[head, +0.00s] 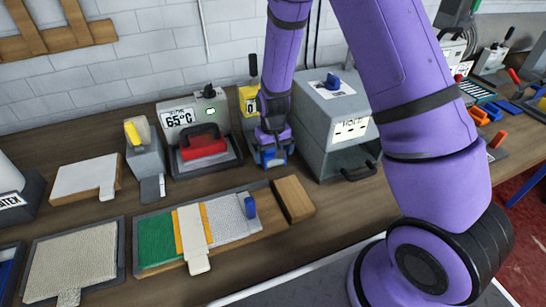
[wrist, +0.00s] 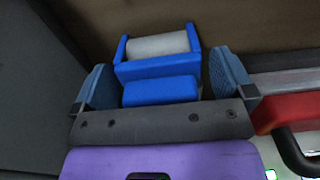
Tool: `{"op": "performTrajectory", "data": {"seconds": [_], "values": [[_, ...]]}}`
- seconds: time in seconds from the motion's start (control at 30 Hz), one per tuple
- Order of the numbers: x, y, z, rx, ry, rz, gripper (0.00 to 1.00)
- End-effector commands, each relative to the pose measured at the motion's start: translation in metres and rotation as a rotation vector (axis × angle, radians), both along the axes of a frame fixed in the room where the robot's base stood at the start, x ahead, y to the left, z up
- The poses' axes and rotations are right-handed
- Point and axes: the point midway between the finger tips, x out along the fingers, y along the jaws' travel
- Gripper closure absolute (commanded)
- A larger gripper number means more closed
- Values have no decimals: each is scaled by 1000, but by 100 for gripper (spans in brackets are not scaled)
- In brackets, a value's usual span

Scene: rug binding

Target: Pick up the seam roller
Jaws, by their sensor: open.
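The seam roller (wrist: 158,68) shows in the wrist view as a bright blue frame holding a pale grey cylinder. My gripper (wrist: 160,78) is open, with one blue-grey finger on each side of the roller's blue body. A gap shows between each finger and the blue part, so the fingers appear apart from it. In the head view my gripper (head: 271,153) points down at the back of the bench, and a bit of blue shows at its fingers. The arm and gripper hide most of the roller there.
A grey box machine (head: 331,125) stands close on the right of my gripper. A red iron (head: 203,145) with a black handle rests on a heating unit with a 65°C display (head: 180,118) on the left. A wooden block (head: 293,199) and layered sample board (head: 160,240) lie in front.

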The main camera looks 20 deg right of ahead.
Motion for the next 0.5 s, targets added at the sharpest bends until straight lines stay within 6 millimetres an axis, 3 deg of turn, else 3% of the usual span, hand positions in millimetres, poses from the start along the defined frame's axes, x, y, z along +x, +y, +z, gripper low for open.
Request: {"op": "performTrajectory", "data": {"seconds": [0.23, 0.5], "values": [[0, 0, -1, 0, 0, 0, 2], [0, 0, -1, 0, -1, 0, 62]]}}
